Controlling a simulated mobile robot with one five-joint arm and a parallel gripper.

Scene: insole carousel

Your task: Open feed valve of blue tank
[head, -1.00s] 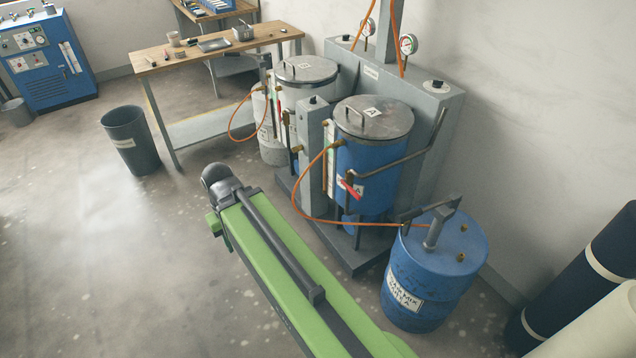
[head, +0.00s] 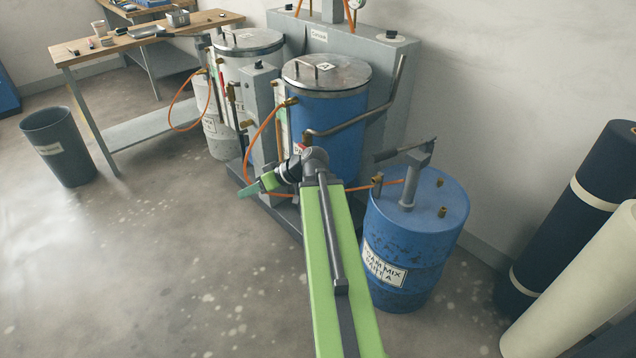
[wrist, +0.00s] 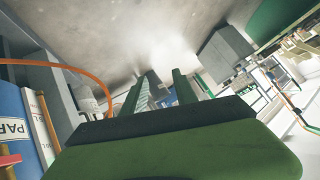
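The blue tank (head: 345,108) with a steel lid stands right of the white tank in the head view. Its blue side and a label reading "PAR" (wrist: 12,128) show at the left edge of the wrist view. A small red piece (head: 301,147), perhaps the valve lever, shows just above my wrist; my arm hides the rest. In the wrist view a red and yellow part (wrist: 8,160) shows at the lower left edge. My gripper (head: 249,190) is low in front of the tanks and points left. In the wrist view its fingers (wrist: 160,80) are apart and empty.
A blue drum (head: 420,240) with a pump handle stands right of my arm. An orange hose (head: 262,140) loops beside the tank's left side. The white tank (head: 250,75) and a workbench (head: 150,42) are further left.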

